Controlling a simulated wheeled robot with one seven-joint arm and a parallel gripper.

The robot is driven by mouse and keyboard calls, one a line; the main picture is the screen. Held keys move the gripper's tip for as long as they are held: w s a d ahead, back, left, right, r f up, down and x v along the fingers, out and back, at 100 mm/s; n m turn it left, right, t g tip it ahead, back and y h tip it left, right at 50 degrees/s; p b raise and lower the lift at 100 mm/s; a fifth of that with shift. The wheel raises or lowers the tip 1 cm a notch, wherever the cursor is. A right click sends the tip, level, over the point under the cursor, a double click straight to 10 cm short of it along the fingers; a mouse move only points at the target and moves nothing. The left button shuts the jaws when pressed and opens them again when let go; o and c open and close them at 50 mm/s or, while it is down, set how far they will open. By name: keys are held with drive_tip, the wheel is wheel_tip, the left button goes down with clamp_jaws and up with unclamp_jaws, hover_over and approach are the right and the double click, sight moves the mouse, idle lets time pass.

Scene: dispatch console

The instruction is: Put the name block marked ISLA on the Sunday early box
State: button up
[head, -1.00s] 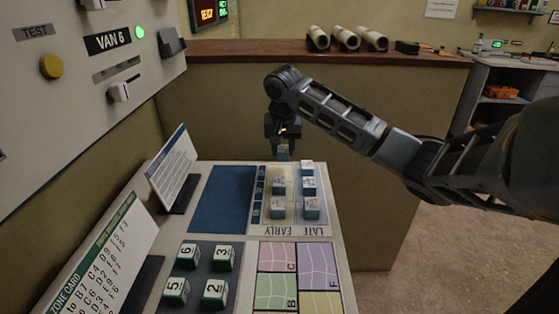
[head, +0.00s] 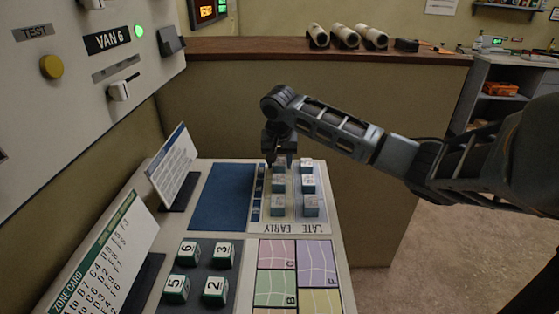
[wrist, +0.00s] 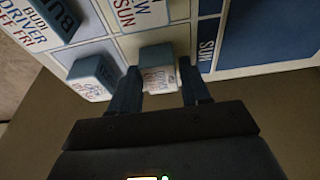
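My gripper (head: 279,161) is low over the far end of the EARLY column on the roster board (head: 318,224). In the wrist view my gripper (wrist: 160,85) has its fingers close against both sides of a blue-and-white name block (wrist: 157,54). Its lettering is too blurred to read, so I cannot confirm ISLA. The block is at the early box in the row marked SUN (wrist: 207,48), on or just above the board. In the head view the fingers largely hide that block.
Several other name blocks stand close by in the EARLY and LATE columns, one late block (head: 306,166) right beside my gripper. A blue panel (head: 222,196) lies bare left of the board. Numbered cubes (head: 215,292) stand nearer. A brown partition (head: 340,130) rises behind.

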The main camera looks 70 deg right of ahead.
drive_tip(key=shift+o, duration=1.3)
drive_tip(key=shift+r, duration=0.1)
drive_tip(key=v, duration=1.2)
drive_tip(key=shift+b, duration=0.35)
drive_tip(key=shift+s+d, duration=0.1)
drive_tip(key=shift+s, duration=0.05)
